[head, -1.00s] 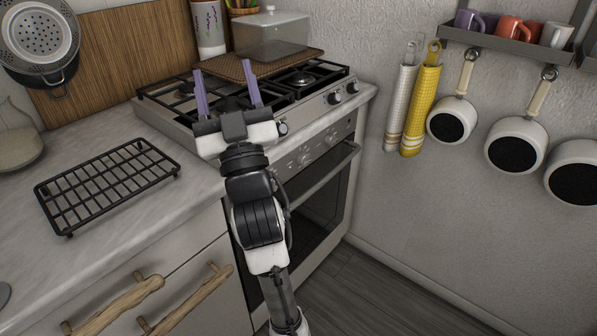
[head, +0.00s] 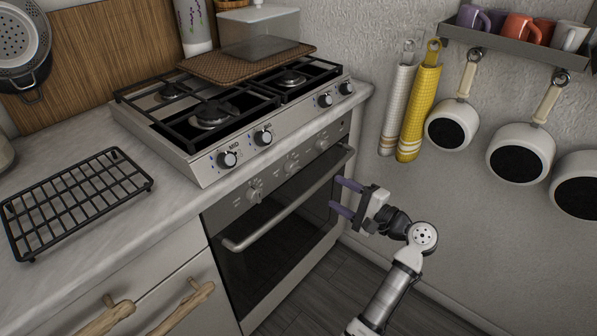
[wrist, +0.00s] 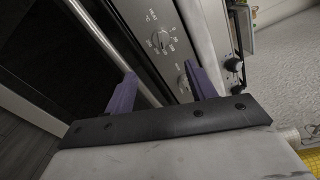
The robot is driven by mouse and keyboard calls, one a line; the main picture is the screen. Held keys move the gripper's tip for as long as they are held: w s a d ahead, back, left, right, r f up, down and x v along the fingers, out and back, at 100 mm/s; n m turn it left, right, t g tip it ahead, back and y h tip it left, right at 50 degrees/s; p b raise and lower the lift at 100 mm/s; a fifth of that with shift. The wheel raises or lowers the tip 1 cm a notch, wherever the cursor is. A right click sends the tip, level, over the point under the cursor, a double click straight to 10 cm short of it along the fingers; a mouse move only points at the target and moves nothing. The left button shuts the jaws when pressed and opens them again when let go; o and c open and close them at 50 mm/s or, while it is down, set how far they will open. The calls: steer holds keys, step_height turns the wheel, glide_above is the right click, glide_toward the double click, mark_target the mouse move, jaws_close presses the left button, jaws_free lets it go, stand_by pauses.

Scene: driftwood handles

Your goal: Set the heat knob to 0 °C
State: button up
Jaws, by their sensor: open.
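The oven's front panel in the head view carries three round knobs: a left knob (head: 254,194), a middle knob (head: 292,165) and a right knob (head: 321,143). My gripper (head: 340,196) is open and empty, at the right of the oven door, below and right of the right knob. In the wrist view, my gripper's two purple fingers (wrist: 160,72) point toward the panel. A panel knob (wrist: 161,40) shows beyond them; another (wrist: 182,82) is partly hidden near the right finger.
The oven handle (head: 290,200) is a bar running across the door below the panel. The hob (head: 205,165) above has its own row of knobs. A black rack (head: 78,200) lies on the counter. The floor before the oven is clear.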

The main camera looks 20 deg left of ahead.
mark_target(296, 170)
steer(key=p+x, duration=0.1)
steer(key=x, duration=0.6)
steer(key=p+x, duration=0.1)
steer(key=x, duration=0.5)
steer(key=shift+s+a+r, duration=0.1)
steer(key=shift+a+r, duration=0.05)
steer(key=shift+a, duration=0.3)
steer(key=shift+c, duration=0.3)
steer(key=c, duration=0.9)
